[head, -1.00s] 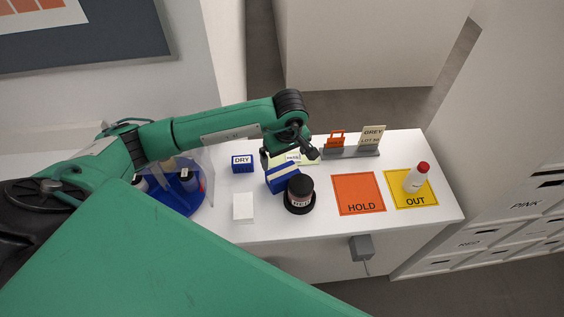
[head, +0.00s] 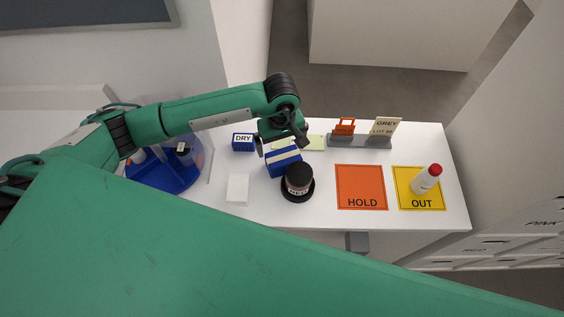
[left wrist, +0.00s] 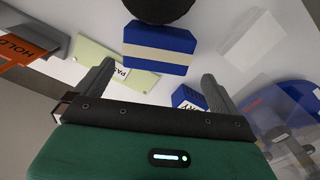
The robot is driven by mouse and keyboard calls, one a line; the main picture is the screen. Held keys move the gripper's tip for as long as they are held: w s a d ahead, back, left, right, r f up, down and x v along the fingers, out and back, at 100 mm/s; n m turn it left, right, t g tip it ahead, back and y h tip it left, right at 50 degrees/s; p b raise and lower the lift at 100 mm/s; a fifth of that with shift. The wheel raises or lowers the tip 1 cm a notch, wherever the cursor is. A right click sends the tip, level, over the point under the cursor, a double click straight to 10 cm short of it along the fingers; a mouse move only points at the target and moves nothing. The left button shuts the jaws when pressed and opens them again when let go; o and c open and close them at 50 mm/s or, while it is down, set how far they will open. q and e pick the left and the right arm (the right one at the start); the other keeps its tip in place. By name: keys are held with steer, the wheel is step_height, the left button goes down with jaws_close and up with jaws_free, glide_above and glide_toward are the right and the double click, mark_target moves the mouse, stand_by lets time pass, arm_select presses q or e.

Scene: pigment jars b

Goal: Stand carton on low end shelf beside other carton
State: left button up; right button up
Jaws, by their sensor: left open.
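A blue carton with a cream band (head: 284,163) rests on the white table, just behind a black-lidded jar. My left gripper (head: 282,147) is open and empty, just behind and above the carton. In the left wrist view the carton (left wrist: 158,48) shows ahead of the gap between the open fingers (left wrist: 158,72), apart from both. A low end shelf and a second matching carton cannot be made out. My right gripper is not in view.
The jar (head: 298,180) stands close in front of the carton. A DRY box (head: 243,142), white block (head: 237,189), blue divided tray (head: 163,178), orange HOLD mat (head: 361,186), yellow OUT mat (head: 407,203) with a red-capped bottle (head: 427,180), and grey rack (head: 360,141) share the table.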

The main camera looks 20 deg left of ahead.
mark_target(283, 155)
arm_select(q)
step_height(283, 155, down, 2)
steer(key=shift+w+f, duration=0.15)
steer(key=shift+f, duration=0.1)
steer(key=shift+d+f, duration=0.1)
steer(key=shift+f, duration=0.15)
step_height(283, 155, down, 4)
steer(key=shift+d+r+b, duration=0.1)
steer(key=shift+b, duration=0.7)
steer(key=shift+f, duration=0.3)
steer(key=c, duration=0.7)
steer(key=shift+c, duration=0.7)
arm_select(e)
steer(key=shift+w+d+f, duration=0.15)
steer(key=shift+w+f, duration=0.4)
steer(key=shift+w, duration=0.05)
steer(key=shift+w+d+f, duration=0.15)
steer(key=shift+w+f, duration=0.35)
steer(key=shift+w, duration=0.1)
arm_select(q)
steer(key=shift+r, duration=0.1)
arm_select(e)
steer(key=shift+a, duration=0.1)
